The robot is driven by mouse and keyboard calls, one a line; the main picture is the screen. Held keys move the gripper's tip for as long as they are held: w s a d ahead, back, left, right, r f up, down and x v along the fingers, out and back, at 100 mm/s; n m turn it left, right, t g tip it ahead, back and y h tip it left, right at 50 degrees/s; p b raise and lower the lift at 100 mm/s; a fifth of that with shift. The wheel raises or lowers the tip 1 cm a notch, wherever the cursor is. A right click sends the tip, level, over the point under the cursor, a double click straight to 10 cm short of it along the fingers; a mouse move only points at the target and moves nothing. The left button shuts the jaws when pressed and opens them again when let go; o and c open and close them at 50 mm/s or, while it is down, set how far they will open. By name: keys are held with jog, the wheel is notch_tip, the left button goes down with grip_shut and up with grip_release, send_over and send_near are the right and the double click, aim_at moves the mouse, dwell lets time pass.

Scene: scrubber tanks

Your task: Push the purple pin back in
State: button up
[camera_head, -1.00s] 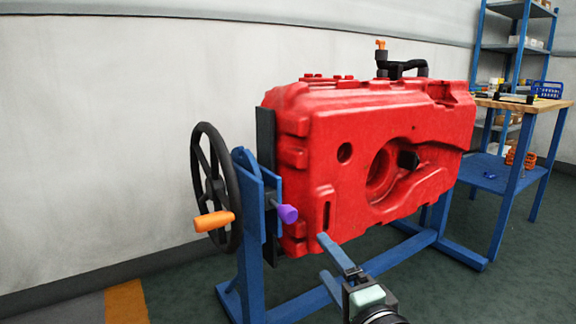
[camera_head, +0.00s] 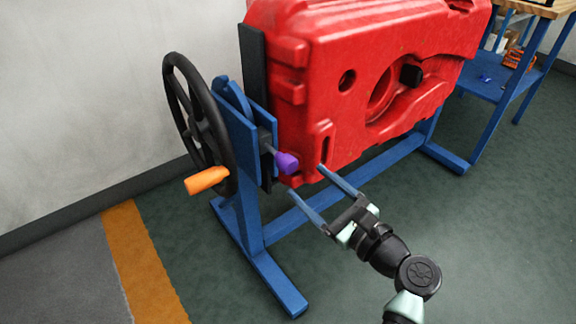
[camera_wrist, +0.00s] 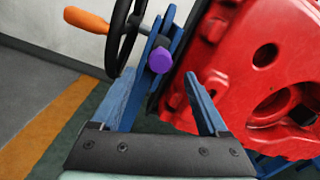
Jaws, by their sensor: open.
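The purple pin (camera_head: 286,162) sticks out on a grey shaft from the blue upright of the stand, beside the red tank (camera_head: 350,85). In the wrist view the purple knob (camera_wrist: 160,61) shows end-on beyond the fingers, in the gap between them. My gripper (camera_head: 306,180) is open and empty. Its two blue fingers point toward the pin, and the fingertips look close to the knob but apart from it. In the wrist view my gripper (camera_wrist: 165,75) shows both fingers spread, with nothing between the pads.
A black handwheel (camera_head: 198,125) with an orange handle (camera_head: 206,180) stands left of the pin. The blue stand (camera_head: 262,265) has a foot on the floor below. A blue table with a wooden top (camera_head: 535,8) is at the right. The front floor is clear.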

aim_at(292, 169)
jog(key=b+x, duration=0.2)
jog(key=x, duration=0.5)
jog(key=shift+w+a, duration=0.2)
jog(key=shift+w, duration=0.1)
grip_shut()
jog(key=shift+f, duration=0.1)
dwell(0.9)
